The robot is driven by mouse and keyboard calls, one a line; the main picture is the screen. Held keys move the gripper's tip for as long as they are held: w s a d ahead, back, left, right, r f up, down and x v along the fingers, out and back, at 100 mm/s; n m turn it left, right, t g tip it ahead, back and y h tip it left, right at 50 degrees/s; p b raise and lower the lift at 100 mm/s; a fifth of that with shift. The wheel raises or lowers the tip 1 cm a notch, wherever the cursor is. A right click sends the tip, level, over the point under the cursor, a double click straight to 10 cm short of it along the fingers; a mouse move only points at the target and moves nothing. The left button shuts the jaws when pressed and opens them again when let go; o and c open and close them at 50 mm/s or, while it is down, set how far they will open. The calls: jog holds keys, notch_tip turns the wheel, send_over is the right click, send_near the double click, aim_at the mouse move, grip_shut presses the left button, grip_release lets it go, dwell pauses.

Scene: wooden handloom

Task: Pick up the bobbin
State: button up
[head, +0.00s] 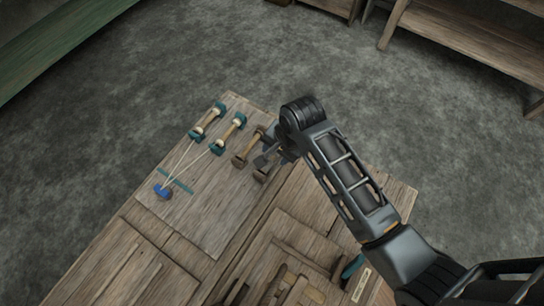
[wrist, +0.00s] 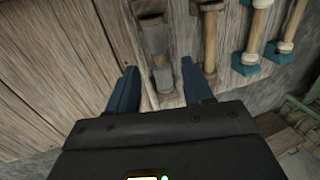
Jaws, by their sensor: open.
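My gripper (wrist: 159,66) is open in the wrist view, with its two dark blue fingers apart. A grey-brown bobbin (wrist: 155,40) with a wooden end lies in line with the gap between the fingers; I cannot tell whether they touch it. A plain wooden bobbin (wrist: 209,35) lies just right of the right finger. In the head view my gripper (head: 268,158) is over the wooden table, right beside the plain wooden bobbin (head: 250,146). The grey-brown bobbin (head: 262,175) is partly hidden by the gripper there.
Wooden frame parts (head: 290,285) lie at the table's front. A bench (head: 470,40) stands at the back right.

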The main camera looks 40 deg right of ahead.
aim_at(273, 158)
jog(key=shift+x, duration=1.8)
jog(key=shift+c, duration=0.5)
jog(key=shift+s, duration=0.1)
grip_shut()
